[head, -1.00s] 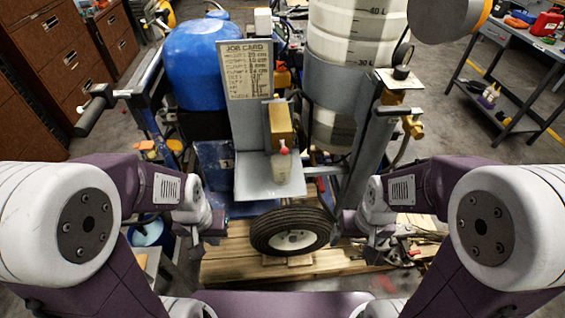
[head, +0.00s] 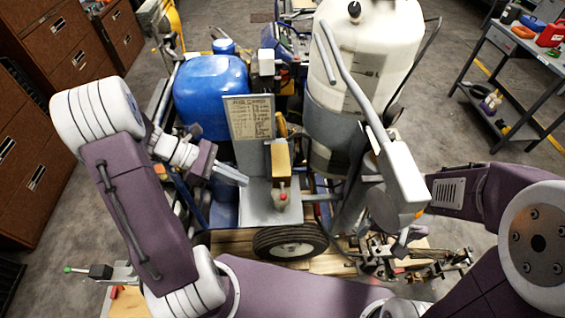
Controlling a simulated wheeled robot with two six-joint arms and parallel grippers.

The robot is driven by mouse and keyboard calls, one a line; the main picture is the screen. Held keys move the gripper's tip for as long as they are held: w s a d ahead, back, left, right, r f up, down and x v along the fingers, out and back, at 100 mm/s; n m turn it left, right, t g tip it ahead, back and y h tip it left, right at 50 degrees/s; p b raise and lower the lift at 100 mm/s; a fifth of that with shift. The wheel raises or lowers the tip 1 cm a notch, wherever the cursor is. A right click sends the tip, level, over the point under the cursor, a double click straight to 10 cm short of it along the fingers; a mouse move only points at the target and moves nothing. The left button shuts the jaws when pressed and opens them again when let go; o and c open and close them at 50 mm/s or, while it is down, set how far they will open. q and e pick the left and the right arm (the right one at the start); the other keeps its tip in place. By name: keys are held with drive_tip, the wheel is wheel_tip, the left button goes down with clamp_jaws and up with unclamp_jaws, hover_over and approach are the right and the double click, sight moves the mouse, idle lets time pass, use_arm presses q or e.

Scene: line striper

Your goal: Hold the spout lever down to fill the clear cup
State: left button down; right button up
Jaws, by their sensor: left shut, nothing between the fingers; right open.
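The spout shows as a tan-brown block (head: 280,159) on the front of the striper. A small red part (head: 281,185), perhaps the lever's tip, sits below it. The small clear cup (head: 280,201) stands under that on a grey metal shelf (head: 255,212); its fill level is too small to tell. My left gripper (head: 246,182) is shut and empty, its fingertips just left of the red part and apart from it. My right gripper (head: 321,31) is open and empty, raised close to the camera with its fingers in front of the white barrel.
A job card (head: 250,117) stands above the shelf. A blue tank (head: 210,92) is behind on the left, and the white barrel (head: 385,38) on the right. A black wheel (head: 289,243) is below. Cabinets (head: 62,55) and a workbench (head: 525,45) stand further off.

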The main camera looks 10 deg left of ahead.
use_arm(q)
drive_tip(key=a, duration=0.1)
drive_tip(key=s+a+r+n, duration=0.1)
drive_tip(key=shift+s+a+r+t+p, duration=0.1)
drive_tip(key=shift+a+r+t+p, duration=0.2)
drive_tip(key=shift+t+p, duration=0.1)
use_arm(e)
drive_tip(key=shift+s+r, duration=0.2)
drive_tip(key=shift+r, duration=1.05)
drive_tip(key=shift+w+d, duration=0.1)
use_arm(q)
drive_tip(key=p, duration=0.3)
approach(283, 190)
drive_tip(key=s+d+f, duration=0.2)
drive_tip(key=d+f, duration=0.1)
drive_tip(key=d, duration=0.2)
drive_tip(key=shift+d+r, duration=0.15)
drive_tip(key=shift+r, duration=0.1)
use_arm(e)
wheel_tip(283, 190, up, 3)
drive_tip(key=shift+f, duration=0.15)
use_arm(q)
drive_tip(key=shift+w+f, duration=0.1)
drive_tip(key=shift+w, duration=0.05)
use_arm(e)
drive_tip(key=shift+f, duration=0.15)
